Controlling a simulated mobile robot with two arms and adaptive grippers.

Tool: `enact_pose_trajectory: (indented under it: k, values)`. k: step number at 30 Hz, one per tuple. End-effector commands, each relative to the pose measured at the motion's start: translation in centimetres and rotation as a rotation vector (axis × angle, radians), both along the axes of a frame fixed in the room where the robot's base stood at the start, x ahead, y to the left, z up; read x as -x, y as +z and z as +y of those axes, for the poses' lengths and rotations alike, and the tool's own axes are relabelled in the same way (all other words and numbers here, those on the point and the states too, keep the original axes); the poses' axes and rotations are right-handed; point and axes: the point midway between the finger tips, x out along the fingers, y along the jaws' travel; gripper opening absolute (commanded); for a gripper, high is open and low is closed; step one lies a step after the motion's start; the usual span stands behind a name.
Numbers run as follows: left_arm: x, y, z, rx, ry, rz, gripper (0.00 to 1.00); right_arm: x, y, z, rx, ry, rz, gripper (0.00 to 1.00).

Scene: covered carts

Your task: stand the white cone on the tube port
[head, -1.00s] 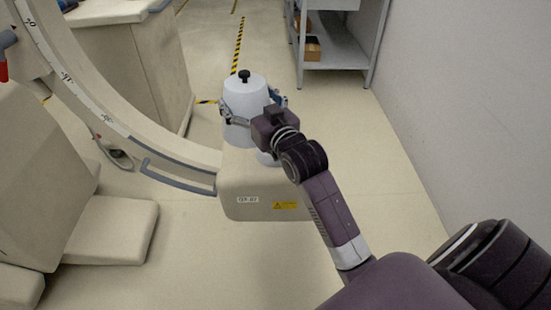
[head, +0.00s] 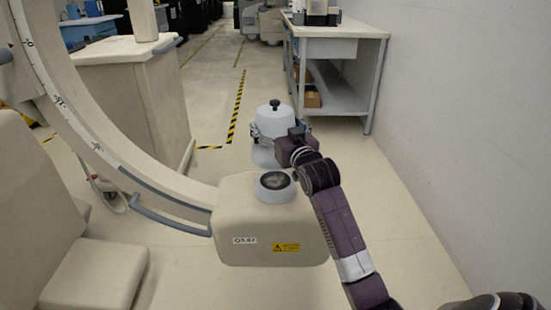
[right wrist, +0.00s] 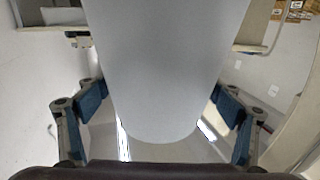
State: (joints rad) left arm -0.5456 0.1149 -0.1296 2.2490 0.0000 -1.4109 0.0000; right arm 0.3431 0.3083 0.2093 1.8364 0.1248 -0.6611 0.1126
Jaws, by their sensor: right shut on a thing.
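The white cone (head: 274,121), with a black knob on top, is upright in the head view. My right gripper (head: 277,133) is shut on the cone's sides. In the right wrist view the cone (right wrist: 170,70) fills the middle between the blue-padded fingers of my right gripper (right wrist: 160,100). The tube port (head: 275,187) is a pale ring with a dark round centre on top of the beige tube housing (head: 255,225). The port is uncovered. The cone shows above and behind it in the picture, apart from it. My left gripper is out of view.
The curved beige arm (head: 120,160) with a grey handle joins the housing at left. A beige cabinet (head: 130,90) stands behind it. A grey bench (head: 335,75) stands at the back right beside the white wall (head: 450,110). Floor is clear between cabinet and bench.

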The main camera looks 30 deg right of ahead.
Motion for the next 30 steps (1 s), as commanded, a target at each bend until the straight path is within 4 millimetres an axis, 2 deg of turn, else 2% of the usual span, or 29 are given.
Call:
enact_pose_trajectory:
  k: [1,6,15,18,21,29,30]
  values:
    - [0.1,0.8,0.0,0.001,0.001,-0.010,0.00,0.0,-1.6,0.0,-0.001,0.000,0.002,0.56]
    - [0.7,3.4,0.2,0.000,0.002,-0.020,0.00,0.0,-4.3,0.0,-0.001,0.000,0.000,0.56]
    - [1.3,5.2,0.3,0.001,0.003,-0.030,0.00,0.0,-6.6,0.0,-0.001,0.000,0.000,0.56]
    - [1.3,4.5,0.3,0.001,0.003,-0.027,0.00,0.0,-8.3,0.1,-0.002,0.000,0.001,0.56]
    - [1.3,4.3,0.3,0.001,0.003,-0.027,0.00,0.0,-9.1,0.0,-0.001,0.000,-0.001,0.56]
    - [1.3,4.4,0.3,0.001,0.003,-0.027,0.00,0.0,-9.1,0.0,0.000,0.000,-0.002,0.56]
    - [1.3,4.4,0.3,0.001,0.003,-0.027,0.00,0.0,-9.2,0.0,0.000,0.000,0.001,0.89]
